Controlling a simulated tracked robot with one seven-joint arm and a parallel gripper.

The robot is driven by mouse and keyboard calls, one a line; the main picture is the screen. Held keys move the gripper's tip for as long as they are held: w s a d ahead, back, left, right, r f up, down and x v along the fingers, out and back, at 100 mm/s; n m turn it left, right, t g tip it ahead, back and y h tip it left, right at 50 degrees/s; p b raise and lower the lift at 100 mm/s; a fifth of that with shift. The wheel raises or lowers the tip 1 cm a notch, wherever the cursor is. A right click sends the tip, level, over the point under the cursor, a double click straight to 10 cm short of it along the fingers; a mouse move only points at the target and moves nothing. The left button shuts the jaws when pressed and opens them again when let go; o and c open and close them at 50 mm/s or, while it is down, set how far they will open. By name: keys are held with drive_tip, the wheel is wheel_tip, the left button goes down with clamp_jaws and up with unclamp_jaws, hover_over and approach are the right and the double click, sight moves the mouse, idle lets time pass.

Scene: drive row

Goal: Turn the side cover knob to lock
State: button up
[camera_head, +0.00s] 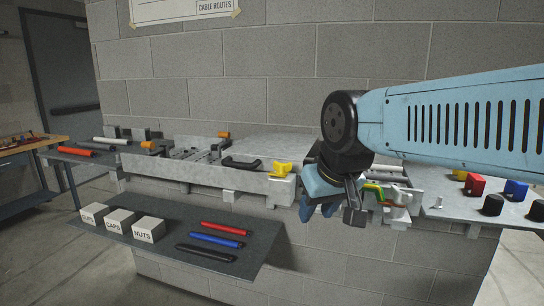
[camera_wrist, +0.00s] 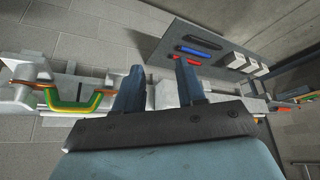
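A yellow knob (camera_head: 281,170) stands on the right end of the grey drive unit's front wall (camera_head: 210,176) in the head view; I take it as the side cover knob. I cannot make out the knob in the wrist view. My gripper (camera_head: 316,211) is to the right of the knob and apart from it, pointing down in front of the row. In the wrist view my gripper (camera_wrist: 160,78) has its two blue fingers spread, with a pale grey block (camera_wrist: 165,96) showing behind the gap. Nothing is visibly held.
A green and yellow handle (camera_wrist: 78,108) lies beside my gripper. A black handle (camera_head: 241,162) is left of the knob. A lower shelf (camera_head: 165,252) holds labelled boxes (camera_head: 149,229) and red, blue and black rods. Coloured caps (camera_head: 475,184) stand at right. A block wall is behind.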

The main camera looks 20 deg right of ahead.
drive_tip(key=w+r+n+g, duration=0.3)
drive_tip(key=w+r+n, duration=0.2)
drive_tip(key=w+r, duration=0.45)
wheel_tip(320, 180, up, 8)
drive_tip(key=n+g, duration=0.3)
drive_tip(key=n, duration=0.3)
hover_over(282, 161)
wheel_tip(282, 161, down, 13)
drive_tip(key=shift+w+f, duration=0.1)
drive_tip(key=shift+f, duration=0.1)
clamp_jaws()
